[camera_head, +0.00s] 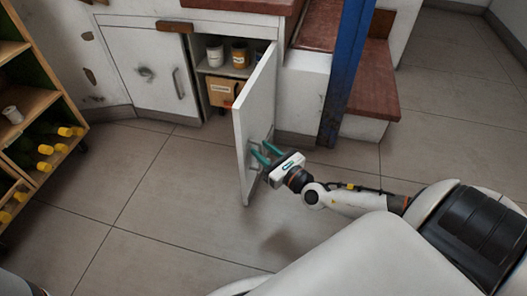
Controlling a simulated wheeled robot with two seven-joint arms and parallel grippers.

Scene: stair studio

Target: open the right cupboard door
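The right cupboard door (255,118) is white and stands swung wide open toward me, hinged on its right side. Its outer face is turned to the right. My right gripper (262,153) is at that outer face, near the door's handle (256,160). Its green fingers reach to the handle; whether they grip it or only stand beside it is too small to tell. My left gripper is not in view.
Inside the cupboard are jars (239,55) on a shelf and a cardboard box (222,92) below. The left cupboard door (152,70) is closed. A bottle rack (40,95) stands at left. A blue post (346,75) and red-topped steps (375,85) stand right. Tiled floor ahead is clear.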

